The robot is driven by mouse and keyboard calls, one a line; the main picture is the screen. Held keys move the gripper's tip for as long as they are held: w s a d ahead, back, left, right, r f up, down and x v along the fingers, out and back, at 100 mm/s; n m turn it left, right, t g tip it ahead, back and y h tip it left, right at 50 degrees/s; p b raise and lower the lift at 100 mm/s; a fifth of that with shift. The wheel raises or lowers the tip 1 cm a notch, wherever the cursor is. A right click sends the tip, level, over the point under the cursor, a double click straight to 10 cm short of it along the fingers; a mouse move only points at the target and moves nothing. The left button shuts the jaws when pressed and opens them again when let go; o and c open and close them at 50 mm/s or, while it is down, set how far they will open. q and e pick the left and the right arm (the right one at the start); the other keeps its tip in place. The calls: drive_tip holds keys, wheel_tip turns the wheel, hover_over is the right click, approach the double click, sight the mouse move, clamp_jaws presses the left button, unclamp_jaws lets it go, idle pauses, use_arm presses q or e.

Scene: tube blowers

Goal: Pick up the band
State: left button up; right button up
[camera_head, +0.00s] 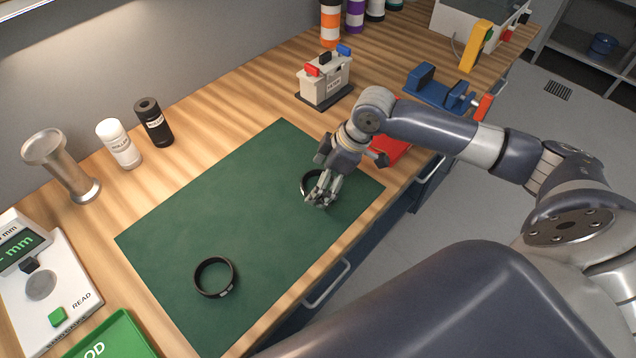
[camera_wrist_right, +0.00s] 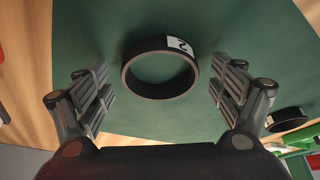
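A black band (camera_head: 304,183) lies on the green mat (camera_head: 180,235), partly hidden behind my right gripper (camera_head: 322,196) in the head view. In the right wrist view the band (camera_wrist_right: 150,45) shows as a ring with a white label marked 2. My right gripper (camera_wrist_right: 160,95) is open, its fingers on either side of the band and apart from it. A second black band (camera_head: 213,295) lies nearer on the mat; a dark band also shows at the lower right of the wrist view (camera_wrist_right: 288,121). My left gripper is not in view.
A white READ gauge (camera_head: 60,290) and green tray (camera_head: 115,338) are at left. A metal stand (camera_head: 62,165), white bottle (camera_head: 120,145) and black bottle (camera_head: 153,122) line the back. A battery-like box (camera_head: 325,82) and blue vise (camera_head: 437,90) stand beyond. The mat's middle is clear.

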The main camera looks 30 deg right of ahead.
drive_tip(key=c, duration=0.7)
